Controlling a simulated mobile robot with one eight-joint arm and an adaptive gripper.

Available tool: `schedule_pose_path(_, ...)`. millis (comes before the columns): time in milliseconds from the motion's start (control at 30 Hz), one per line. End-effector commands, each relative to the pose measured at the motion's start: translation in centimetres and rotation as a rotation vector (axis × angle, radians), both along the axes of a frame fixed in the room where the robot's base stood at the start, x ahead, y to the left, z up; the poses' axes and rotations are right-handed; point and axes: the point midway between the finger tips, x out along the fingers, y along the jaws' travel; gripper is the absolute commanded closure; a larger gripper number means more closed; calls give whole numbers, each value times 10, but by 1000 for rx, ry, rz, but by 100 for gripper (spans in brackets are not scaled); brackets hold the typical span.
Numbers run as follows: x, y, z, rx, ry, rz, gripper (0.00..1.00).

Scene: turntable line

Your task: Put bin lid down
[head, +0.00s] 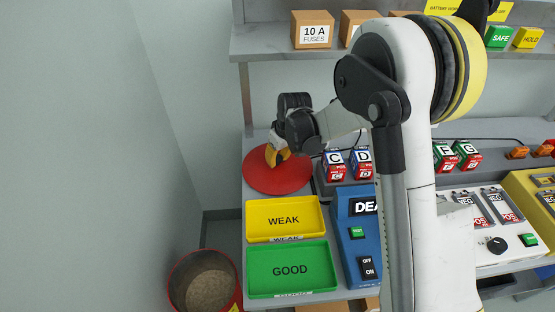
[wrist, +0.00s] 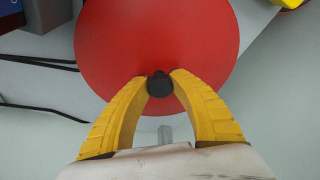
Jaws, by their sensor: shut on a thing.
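The bin lid is a round red disc (head: 278,176) at the back left of the bench in the head view. In the wrist view the red lid (wrist: 155,40) fills the top middle, with a small black knob (wrist: 160,84) near its lower edge. My gripper (wrist: 159,84) has its two yellow fingers closed on that knob. In the head view my gripper (head: 276,156) is above the lid, partly hidden by my wrist. I cannot tell whether the lid touches the bench. An open red bin (head: 179,263) stands on the floor at the lower left.
A yellow WEAK tray (head: 251,222) and a green GOOD tray (head: 255,270) lie in front of the lid. A blue tester (head: 357,232) and batteries C (head: 333,165) and D (head: 361,163) are to the right. A shelf (head: 270,42) runs above.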

Motion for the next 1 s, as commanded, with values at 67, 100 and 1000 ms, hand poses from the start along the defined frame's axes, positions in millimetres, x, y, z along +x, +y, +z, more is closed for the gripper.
schedule_pose_path(67, 0, 0, -3, 0, 0, 0, 100)
schedule_pose_path(100, 0, 0, -4, 0, 0, 0, 100)
schedule_pose_path(1000, -20, -13, 87, 0, 0, 0, 52)
